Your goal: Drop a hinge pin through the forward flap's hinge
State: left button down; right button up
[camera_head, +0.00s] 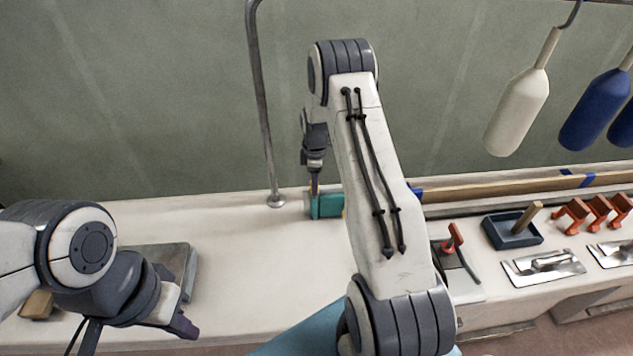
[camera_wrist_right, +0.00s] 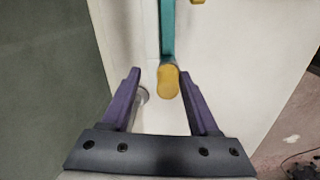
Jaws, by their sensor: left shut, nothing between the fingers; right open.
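A teal piece (camera_head: 329,206) stands on the white deck, partly hidden behind my right arm. In the right wrist view it is a narrow teal bar (camera_wrist_right: 168,35) with a rounded yellow end (camera_wrist_right: 168,82). I cannot tell whether this is the forward flap or its hinge. My right gripper (camera_head: 315,188) points down just above it. In the right wrist view its purple fingers (camera_wrist_right: 163,100) are open, with the yellow end showing in the gap, not gripped. My left gripper (camera_head: 188,330) is shut and empty, low at the left. I cannot make out a hinge pin clearly.
A metal post (camera_head: 262,100) rises beside the teal piece. A grey plate (camera_head: 175,262) lies behind my left gripper. At right are a blue tray (camera_head: 512,232), orange clamps (camera_head: 590,212), a metal tray (camera_head: 520,270) and hanging fenders (camera_head: 518,112). The deck at left centre is clear.

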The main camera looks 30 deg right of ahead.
jog(key=shift+s+a+f+g, duration=0.15)
jog(key=shift+s+a+f, duration=0.2)
jog(key=shift+f, duration=0.25)
jog(key=shift+s+a+f+g, duration=0.2)
jog(key=shift+s+f, duration=0.15)
jog(key=shift+f, duration=0.25)
jog(key=shift+w+r, duration=0.1)
jog(key=shift+r, duration=0.1)
jog(key=r, duration=0.3)
jog(key=r+b, duration=0.1)
jog(key=r, duration=0.3)
jog(key=r+b, duration=0.1)
jog(key=r, duration=0.3)
jog(key=shift+w+d+r, duration=0.1)
jog(key=shift+w+d, duration=0.25)
jog(key=shift+d, duration=0.05)
jog(key=shift+a+r, duration=0.1)
jog(key=shift+r, duration=0.6)
